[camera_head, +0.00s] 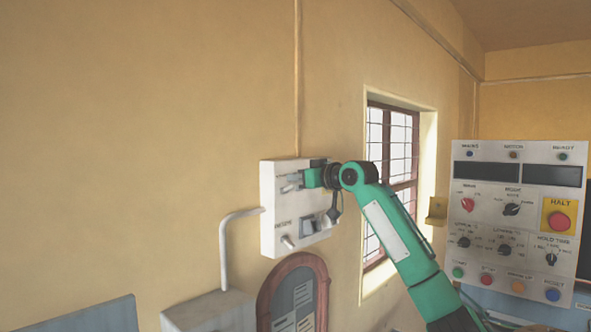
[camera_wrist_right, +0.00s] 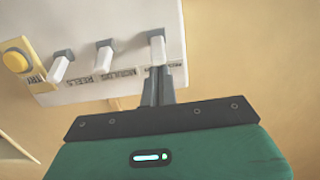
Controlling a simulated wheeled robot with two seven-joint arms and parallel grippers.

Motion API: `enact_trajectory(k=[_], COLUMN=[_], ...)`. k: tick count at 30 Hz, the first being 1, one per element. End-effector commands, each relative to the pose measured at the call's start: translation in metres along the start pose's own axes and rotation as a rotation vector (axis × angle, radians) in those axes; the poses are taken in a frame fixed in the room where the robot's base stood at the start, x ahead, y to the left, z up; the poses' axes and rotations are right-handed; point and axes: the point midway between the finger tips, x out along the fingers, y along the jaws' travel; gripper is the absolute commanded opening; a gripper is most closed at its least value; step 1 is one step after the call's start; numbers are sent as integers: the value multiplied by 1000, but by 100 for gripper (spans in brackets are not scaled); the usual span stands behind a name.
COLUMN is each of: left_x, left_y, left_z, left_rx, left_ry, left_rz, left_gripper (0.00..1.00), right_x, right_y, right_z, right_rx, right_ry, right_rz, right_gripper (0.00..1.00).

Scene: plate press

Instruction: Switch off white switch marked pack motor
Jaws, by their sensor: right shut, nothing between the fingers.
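The white switch box (camera_head: 267,215) is fixed to the wall, left of the window in the head view. In the wrist view its panel (camera_wrist_right: 115,25) carries several white toggles. The toggle at the right (camera_wrist_right: 157,45) is directly ahead of my right gripper (camera_wrist_right: 158,72), whose grey fingers are shut with nothing between them. The fingertips are at or very near this toggle; I cannot tell whether they touch. Its label is partly hidden by the fingers and cannot be read. In the head view my right gripper (camera_head: 300,180) is at the upper part of the box.
In the wrist view a yellow round button (camera_wrist_right: 16,61) and two other toggles (camera_wrist_right: 103,58) (camera_wrist_right: 60,68) sit left. In the head view a control panel (camera_head: 485,225) with a red HALT button (camera_head: 559,221) stands right. A conduit (camera_head: 224,250) runs below the box.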

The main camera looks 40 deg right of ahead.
Motion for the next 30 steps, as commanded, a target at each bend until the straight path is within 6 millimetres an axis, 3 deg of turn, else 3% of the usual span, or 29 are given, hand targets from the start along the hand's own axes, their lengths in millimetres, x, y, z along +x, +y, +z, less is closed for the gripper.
enact_trajectory(k=[17, 30], left_x=[-1, 22], left_y=[0, 0], left_z=[-1, -1], left_rx=[0, -1], left_ry=[1, 4], left_rz=[0, -1], left_gripper=[36, 36], right_x=[-2, -3], right_y=[0, -1], right_z=[5, 11], right_rx=[0, 0], right_ry=[2, 107], right_rz=[0, -2], right_gripper=[0, 0])
